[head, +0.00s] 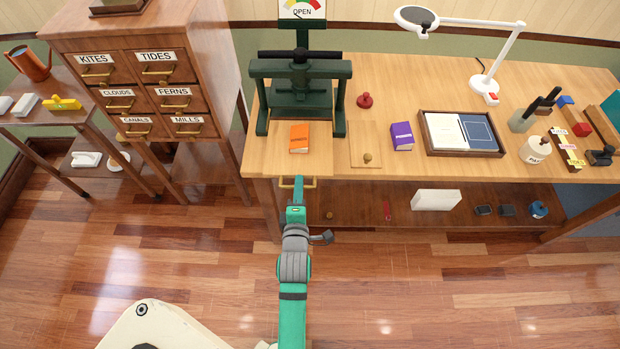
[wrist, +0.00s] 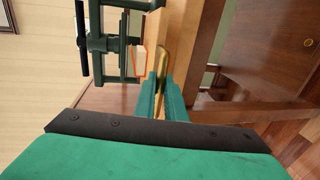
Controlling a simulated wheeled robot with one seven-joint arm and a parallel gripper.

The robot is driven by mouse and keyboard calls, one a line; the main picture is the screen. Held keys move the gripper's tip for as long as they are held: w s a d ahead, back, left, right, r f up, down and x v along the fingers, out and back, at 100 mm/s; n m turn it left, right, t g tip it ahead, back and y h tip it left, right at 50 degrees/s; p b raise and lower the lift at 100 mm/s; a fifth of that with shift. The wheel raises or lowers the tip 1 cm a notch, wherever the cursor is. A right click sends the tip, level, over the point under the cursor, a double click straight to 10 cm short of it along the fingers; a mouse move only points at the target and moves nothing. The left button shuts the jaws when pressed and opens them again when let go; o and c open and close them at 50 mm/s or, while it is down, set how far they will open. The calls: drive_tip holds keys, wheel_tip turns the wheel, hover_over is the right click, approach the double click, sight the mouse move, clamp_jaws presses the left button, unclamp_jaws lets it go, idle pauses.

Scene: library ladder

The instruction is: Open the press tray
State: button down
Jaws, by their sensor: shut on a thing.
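The dark green press (head: 300,85) stands at the left end of the wooden bench, with a gauge sign reading OPEN above it. The press tray's brass handle (head: 312,183) shows at the bench's front edge below the press. It also shows in the wrist view (wrist: 162,50). My gripper (head: 298,187) is at this handle, its fingers (wrist: 160,92) shut on it. The tray front looks level with the bench edge; its body is hidden. An orange book (head: 299,138) lies at the front of the press, also seen in the wrist view (wrist: 138,60).
On the bench are a red knob-like object (head: 365,100), a purple book (head: 402,137), a framed tray (head: 425,136) and a white lamp (head: 490,70). A labelled drawer cabinet (head: 120,70) stands left. A lower shelf (head: 360,205) runs underneath. The floor in front is clear.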

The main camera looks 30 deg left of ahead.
drive_tip(key=shift+s+d+f, duration=0.1)
drive_tip(key=shift+s+d, duration=0.05)
drive_tip(key=c, duration=1.8)
unclamp_jaws()
drive_tip(key=v, duration=1.1)
